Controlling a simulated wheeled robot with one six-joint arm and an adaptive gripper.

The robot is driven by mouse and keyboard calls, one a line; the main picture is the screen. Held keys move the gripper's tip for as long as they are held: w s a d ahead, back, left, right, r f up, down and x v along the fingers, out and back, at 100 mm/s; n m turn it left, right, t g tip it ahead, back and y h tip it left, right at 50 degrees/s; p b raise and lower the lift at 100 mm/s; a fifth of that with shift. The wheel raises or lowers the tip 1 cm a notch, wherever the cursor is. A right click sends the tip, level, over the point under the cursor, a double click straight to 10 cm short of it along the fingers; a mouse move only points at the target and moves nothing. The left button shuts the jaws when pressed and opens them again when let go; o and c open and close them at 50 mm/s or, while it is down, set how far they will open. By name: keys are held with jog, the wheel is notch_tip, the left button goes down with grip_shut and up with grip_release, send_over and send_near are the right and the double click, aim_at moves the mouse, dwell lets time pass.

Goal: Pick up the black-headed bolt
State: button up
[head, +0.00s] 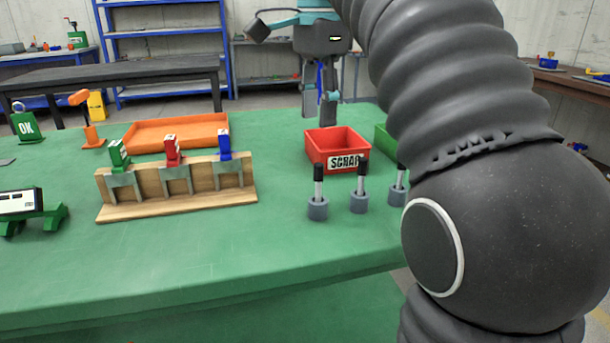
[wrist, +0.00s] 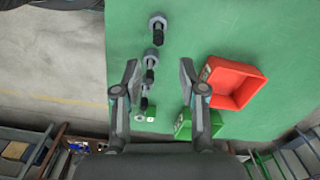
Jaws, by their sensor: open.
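Black-topped bolts stand upright in grey round holders on the green table in the head view: a left one (head: 318,185), a middle one (head: 360,186) and a right one (head: 398,184), partly beside my arm. They look alike. My gripper (head: 319,112) hangs fingers down, appearing above the red bin. In the wrist view my gripper (wrist: 159,74) is open, nothing held between its fingers. A row of dark bolts runs past the gap, with a far one (wrist: 157,32) and a nearer one (wrist: 153,60); the lower ones are small and hard to tell apart.
A red SCRAP bin (head: 334,144) stands just behind the bolts, a green bin (head: 384,139) partly behind my arm. A wooden rack (head: 180,208) with green, red and blue-topped pieces stands left. An orange tray (head: 178,133) lies behind it. The table front is clear.

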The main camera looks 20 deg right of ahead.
aim_at(319, 180)
notch_tip(319, 180, down, 8)
jog(key=shift+w+d+r, duration=0.1)
jog(key=shift+s+f+b, duration=0.2)
jog(key=shift+f+b, duration=0.5)
jog(key=shift+f, duration=2.2)
grip_shut()
